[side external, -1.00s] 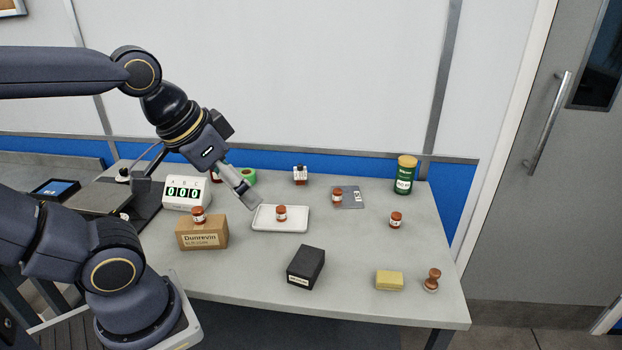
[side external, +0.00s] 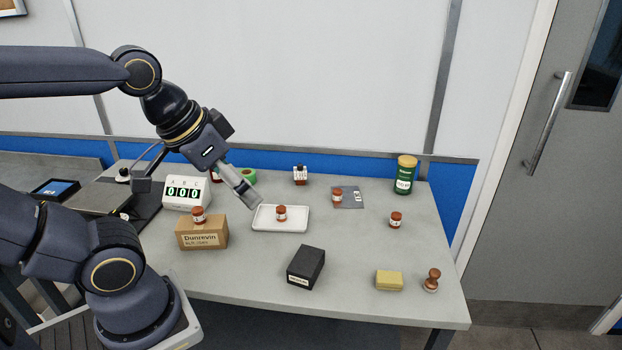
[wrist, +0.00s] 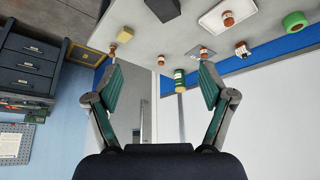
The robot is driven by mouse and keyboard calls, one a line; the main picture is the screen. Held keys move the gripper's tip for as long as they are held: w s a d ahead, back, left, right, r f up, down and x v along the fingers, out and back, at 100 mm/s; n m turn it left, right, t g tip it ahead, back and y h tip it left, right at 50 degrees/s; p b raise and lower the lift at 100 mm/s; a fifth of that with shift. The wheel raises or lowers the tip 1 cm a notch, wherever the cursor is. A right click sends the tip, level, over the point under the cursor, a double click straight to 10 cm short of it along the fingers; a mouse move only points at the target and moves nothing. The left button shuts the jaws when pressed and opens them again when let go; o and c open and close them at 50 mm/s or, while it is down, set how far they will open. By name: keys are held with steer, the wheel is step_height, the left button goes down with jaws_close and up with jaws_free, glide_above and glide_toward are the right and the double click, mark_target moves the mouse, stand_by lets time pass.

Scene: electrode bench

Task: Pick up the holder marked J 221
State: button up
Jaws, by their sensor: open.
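Several small red-brown holders with white labels stand about the bench; their markings are too small to read. One holder (side external: 198,215) is on the cardboard box, one (side external: 281,213) is on the white tray (side external: 262,226), one (side external: 337,195) is on a grey card, and one (side external: 396,220) stands alone at the right. The lone holder (wrist: 161,60) shows between my fingers in the wrist view, well beyond them. My gripper (side external: 254,203) is open and empty, above the bench near the tray's left side. Something red behind the display is mostly hidden.
The cardboard box (side external: 203,236) and a black box (side external: 306,267) stand in front. A yellow block (side external: 389,281) and a wooden stamp (side external: 431,280) are at front right. A green can (side external: 405,175), green tape (side external: 248,177) and number display (side external: 186,194) are farther back. Bench right of the tray is fairly clear.

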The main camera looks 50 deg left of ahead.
steer(key=w+r+t, duration=0.2)
steer(key=w+r, duration=0.4)
steer(key=w, duration=0.1)
steer(key=n+g+y, duration=0.2)
steer(key=n+y, duration=0.2)
steer(key=n, duration=0.3)
glide_above(301, 170)
steer(key=s+d, duration=0.2)
steer(key=s, duration=0.4)
step_height(301, 170, down, 19)
steer(key=x, duration=0.9)
steer(key=shift+d+f, duration=0.2)
steer(key=shift+f, duration=0.3)
steer(key=shift+d+x, duration=0.15)
steer(key=shift+x, duration=1.35)
steer(key=shift+d+x, duration=0.2)
steer(key=shift+x, duration=1.35)
steer(key=shift+w, duration=0.2)
jaws_close()
